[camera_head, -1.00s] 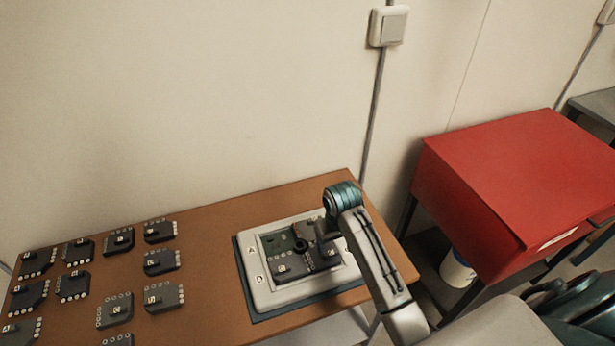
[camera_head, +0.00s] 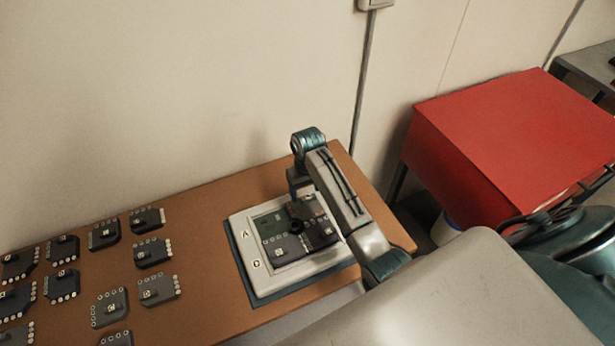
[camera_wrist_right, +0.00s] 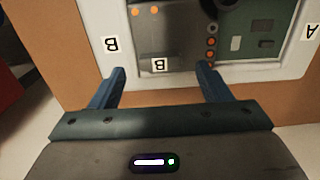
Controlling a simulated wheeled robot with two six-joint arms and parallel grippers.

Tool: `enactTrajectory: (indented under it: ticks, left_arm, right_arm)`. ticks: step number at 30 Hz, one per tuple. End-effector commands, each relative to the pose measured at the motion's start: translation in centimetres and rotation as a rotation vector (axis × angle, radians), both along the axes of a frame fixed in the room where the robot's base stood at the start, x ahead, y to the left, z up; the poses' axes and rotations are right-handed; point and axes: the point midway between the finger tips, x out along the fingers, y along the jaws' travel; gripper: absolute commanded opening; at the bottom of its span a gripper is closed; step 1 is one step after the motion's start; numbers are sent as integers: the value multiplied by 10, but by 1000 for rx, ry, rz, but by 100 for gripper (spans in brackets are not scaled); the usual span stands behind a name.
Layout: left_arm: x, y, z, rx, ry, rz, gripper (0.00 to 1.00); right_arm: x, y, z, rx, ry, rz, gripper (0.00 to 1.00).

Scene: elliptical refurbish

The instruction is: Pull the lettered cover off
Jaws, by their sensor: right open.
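A pale frame (camera_head: 244,262) on the table holds several dark lettered covers and one bare green pocket (camera_head: 270,226) at its far left. The dark cover with a B tag (camera_wrist_right: 165,30) shows beside the frame's own B mark (camera_wrist_right: 111,44) in the right wrist view. My right gripper (camera_wrist_right: 160,68) is open, one finger on each side of the cover's B tag in that view, with nothing between the fingers. Whether the fingers touch the cover cannot be told. In the head view my arm partly hides the frame's far right side. My left gripper is not in view.
Several loose dark lettered pieces (camera_head: 153,251) lie on the brown table (camera_head: 200,285) to the left. A red cabinet (camera_head: 500,140) stands to the right, with a white bucket (camera_head: 444,230) beneath it. The wall (camera_head: 150,100) is close behind the table.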

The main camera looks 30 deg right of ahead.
Motion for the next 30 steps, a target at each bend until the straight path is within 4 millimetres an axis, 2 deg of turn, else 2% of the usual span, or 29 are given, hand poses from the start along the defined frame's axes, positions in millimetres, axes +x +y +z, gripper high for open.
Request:
enactTrajectory:
  ticks: [3, 6, 15, 17, 23, 24, 30]
  left_arm:
    - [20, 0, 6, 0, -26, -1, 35]
    - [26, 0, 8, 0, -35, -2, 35]
    - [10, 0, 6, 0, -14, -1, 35]
    - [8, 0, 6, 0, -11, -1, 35]
    - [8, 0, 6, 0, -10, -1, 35]
    - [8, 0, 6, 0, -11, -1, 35]
    - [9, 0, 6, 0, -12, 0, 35]
  right_arm:
    - [0, 0, -11, 0, 1, 0, 71]
    - [0, 0, -17, 0, 0, 0, 71]
    - [0, 0, -20, 1, -2, 0, 71]
    - [0, 0, -20, 1, -2, 0, 61]
    - [0, 0, -20, 1, -2, 0, 22]
    - [0, 0, -20, 1, -2, 0, 43]
    - [0, 0, -20, 1, -2, 0, 4]
